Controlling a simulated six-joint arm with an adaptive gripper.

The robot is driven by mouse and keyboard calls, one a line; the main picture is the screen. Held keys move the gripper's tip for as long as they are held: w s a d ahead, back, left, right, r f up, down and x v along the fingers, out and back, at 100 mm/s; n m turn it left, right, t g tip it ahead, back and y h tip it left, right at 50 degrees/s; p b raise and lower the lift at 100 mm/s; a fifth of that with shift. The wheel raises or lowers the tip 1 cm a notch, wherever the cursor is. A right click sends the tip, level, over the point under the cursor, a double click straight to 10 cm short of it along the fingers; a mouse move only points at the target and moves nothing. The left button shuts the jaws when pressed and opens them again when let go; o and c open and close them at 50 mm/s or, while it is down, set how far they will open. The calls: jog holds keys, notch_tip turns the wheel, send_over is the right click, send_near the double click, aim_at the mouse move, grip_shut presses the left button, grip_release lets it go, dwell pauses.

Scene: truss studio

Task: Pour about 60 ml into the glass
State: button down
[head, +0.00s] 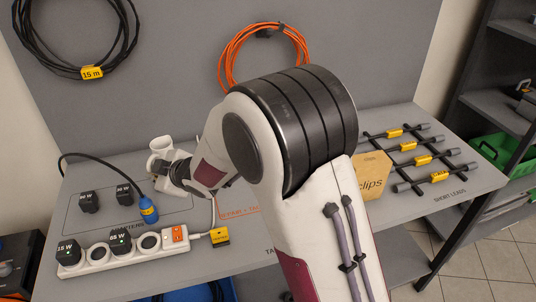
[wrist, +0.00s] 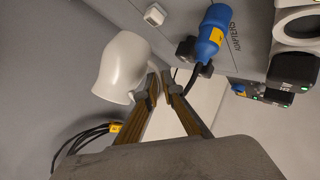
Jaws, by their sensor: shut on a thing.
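A white jug-like vessel (wrist: 122,68) is at the left of the wrist view, its smooth side towards the camera. My gripper (wrist: 161,86) is shut on its edge or handle; the fingertips hide the exact grip. In the head view the white vessel (head: 160,146) is held above the left part of the grey table, just beyond my gripper (head: 170,166). It looks tilted in the wrist view, but I cannot tell its true angle or what it holds. I see no glass in either view; my arm hides the middle of the table.
A white power strip (head: 135,248) with black plugs lies at the front left. A blue connector (head: 148,210) on a black cable is below my gripper. A cardboard clips box (head: 372,175) and short leads (head: 420,158) are at the right. Coiled cables hang on the back panel.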

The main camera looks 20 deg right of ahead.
jog(key=d+f+m+h, duration=0.2)
jog(key=d, duration=0.3)
jog(key=s+d+f+m+t+h, duration=0.1)
jog(key=d+f+m+h, duration=0.1)
jog(key=d, duration=0.3)
jog(key=s+d+f+m+t+h, duration=0.1)
jog(key=d+f+m+h, duration=0.2)
jog(key=d+f, duration=0.1)
jog(key=shift+d+f, duration=0.25)
jog(key=shift+d, duration=0.4)
jog(key=shift+r, duration=0.15)
dwell(0.5)
jog(key=shift+w+d+r+m+g+y, duration=0.2)
jog(key=shift+d+r+m+g+y, duration=0.15)
jog(key=shift+d+r+y, duration=0.2)
jog(key=shift+w+d+r+m+g+y, duration=0.25)
jog(key=shift+d+r+m+y, duration=0.1)
jog(key=shift+d+r+y, duration=0.25)
jog(key=w+d+r+m+g+y, duration=0.1)
jog(key=d+r+m+y, duration=0.2)
jog(key=r, duration=0.3)
jog(key=shift+w+d+g+y+p, duration=0.35)
jog(key=shift+d+y, duration=0.2)
jog(key=shift+d, duration=0.2)
